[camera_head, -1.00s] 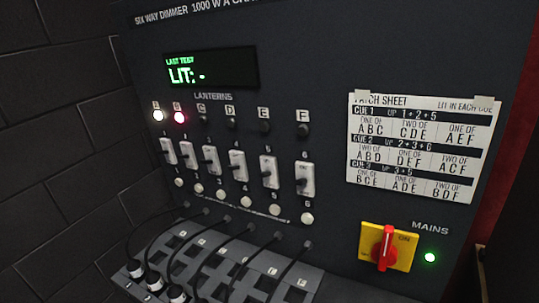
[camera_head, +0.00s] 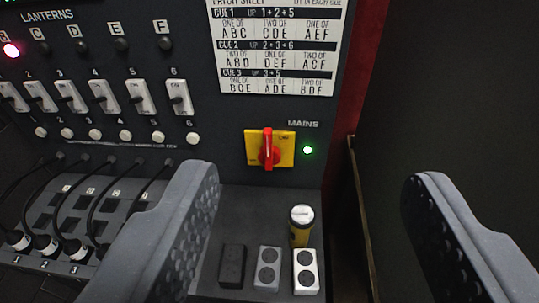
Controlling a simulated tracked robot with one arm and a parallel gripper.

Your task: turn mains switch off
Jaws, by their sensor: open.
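The mains switch (camera_head: 268,148) is a red rotary handle on a yellow plate, low on the right of the dark dimmer panel. Its handle stands upright. A green lamp (camera_head: 307,150) glows just right of it, under the word MAINS. My gripper (camera_head: 315,180) is open and empty, with one grey finger at the lower left and one at the right. The switch shows between the fingers, beyond them and apart from them, nearer the left one.
A patch sheet (camera_head: 277,45) hangs above the switch. Slider switches (camera_head: 137,97) and white buttons (camera_head: 126,135) line the left. Plugged black cables (camera_head: 70,190) lie below. A yellow cylinder (camera_head: 301,225) and several small blocks (camera_head: 268,268) stand on the ledge under the switch.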

